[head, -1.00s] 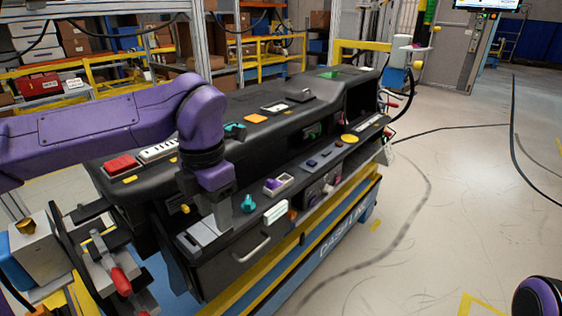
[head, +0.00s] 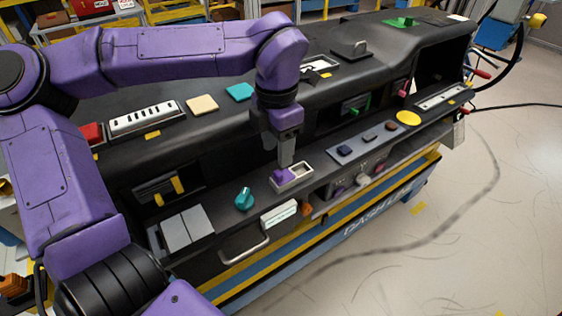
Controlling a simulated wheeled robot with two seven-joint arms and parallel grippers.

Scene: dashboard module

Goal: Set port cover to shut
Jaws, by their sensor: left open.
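A small purple cover (head: 282,178) sits at the left end of a pale rectangular frame (head: 304,173) on the dashboard's front ledge. The right part of the frame shows a recess that the purple cover does not lie over. I take this to be the port cover. My left gripper (head: 285,163) points down right above the purple cover, with its grey fingers at or very close to it. The gap between the fingers is hard to see, and contact cannot be told. My right gripper is not in view.
A teal knob (head: 244,197) and grey panels (head: 187,229) lie left of the cover on the ledge. The dashboard's upper body (head: 225,135) rises behind. A handle (head: 245,252) sticks out below the ledge.

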